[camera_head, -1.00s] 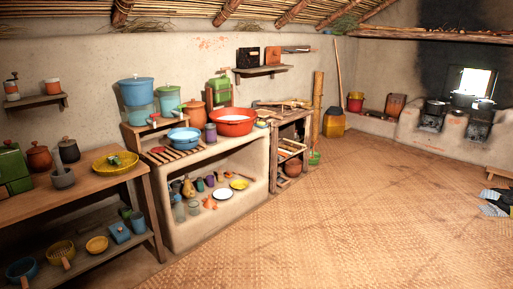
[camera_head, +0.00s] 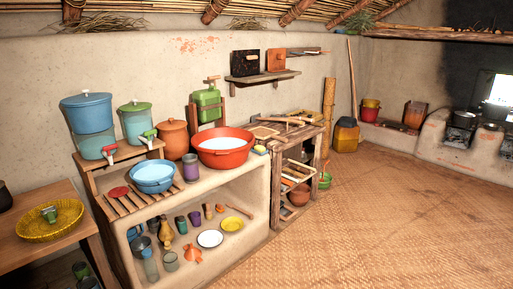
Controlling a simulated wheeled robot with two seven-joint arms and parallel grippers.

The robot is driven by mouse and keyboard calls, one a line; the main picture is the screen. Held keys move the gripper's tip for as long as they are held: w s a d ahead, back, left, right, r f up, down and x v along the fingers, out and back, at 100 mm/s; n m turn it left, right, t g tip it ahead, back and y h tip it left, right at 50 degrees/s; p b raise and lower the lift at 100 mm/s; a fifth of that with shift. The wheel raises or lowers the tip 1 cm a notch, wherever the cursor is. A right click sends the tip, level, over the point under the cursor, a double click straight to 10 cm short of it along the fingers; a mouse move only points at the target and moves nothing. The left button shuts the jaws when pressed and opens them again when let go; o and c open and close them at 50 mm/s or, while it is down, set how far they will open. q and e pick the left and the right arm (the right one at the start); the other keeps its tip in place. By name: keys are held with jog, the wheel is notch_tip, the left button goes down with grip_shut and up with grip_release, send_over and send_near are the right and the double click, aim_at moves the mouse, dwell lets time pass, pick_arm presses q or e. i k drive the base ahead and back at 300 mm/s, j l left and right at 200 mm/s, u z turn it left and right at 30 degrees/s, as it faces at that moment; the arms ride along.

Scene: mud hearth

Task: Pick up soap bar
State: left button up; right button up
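I cannot clearly make out a soap bar. A small yellow and blue block (camera_head: 260,150) lies on the mud counter just right of the red basin (camera_head: 223,160); it is too small to tell whether it is soap or a sponge. The red basin holds pale liquid. A blue basin (camera_head: 153,188) also holds pale liquid and stands on a slatted wooden rack, with a flat red round thing (camera_head: 118,192) beside it. Neither of my grippers is in view.
A wooden table (camera_head: 30,251) with a yellow woven tray (camera_head: 22,228) stands at the left. Below the counter is an open shelf with cups and plates. A wooden rack (camera_head: 297,147) adjoins the counter at right. The woven floor mat (camera_head: 390,210) is clear.

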aim_at(260, 149)
jog(key=i+l, duration=0.15)
jog(key=i, duration=0.55)
jog(key=i+l, duration=0.1)
jog(key=i, duration=0.65)
